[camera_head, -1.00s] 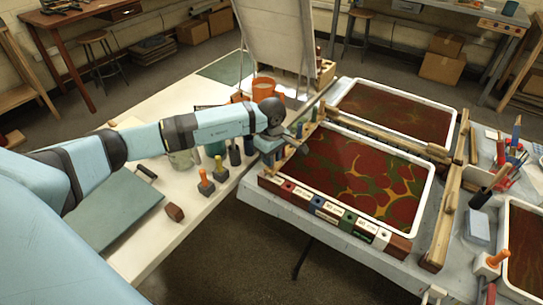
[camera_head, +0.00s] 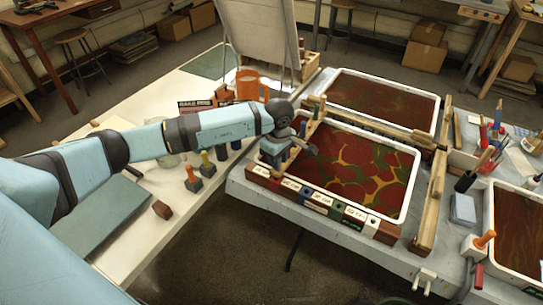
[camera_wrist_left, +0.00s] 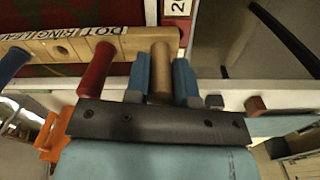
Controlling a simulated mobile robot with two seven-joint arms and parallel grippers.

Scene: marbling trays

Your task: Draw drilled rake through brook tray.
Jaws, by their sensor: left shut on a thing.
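My left gripper (camera_head: 285,154) is over the left edge of the middle marbling tray (camera_head: 408,190), whose bath is dark red with green and yellow veins. In the left wrist view its blue fingers are shut on a tan wooden handle (camera_wrist_left: 161,72). The tool's lower end is hidden, so I cannot tell if it is the drilled rake. A wooden rack (camera_wrist_left: 62,46) lettered DOT, RING and more lies beyond, with a red handle (camera_wrist_left: 97,70) and a blue handle (camera_wrist_left: 14,63) left of the held one. I cannot read which tray is brook. My right gripper is not in view.
A back tray (camera_head: 437,108) and a right tray (camera_head: 489,215) hold other baths. Wooden rails (camera_head: 433,205) run between trays. Coloured labelled blocks (camera_head: 320,198) line the middle tray's front.

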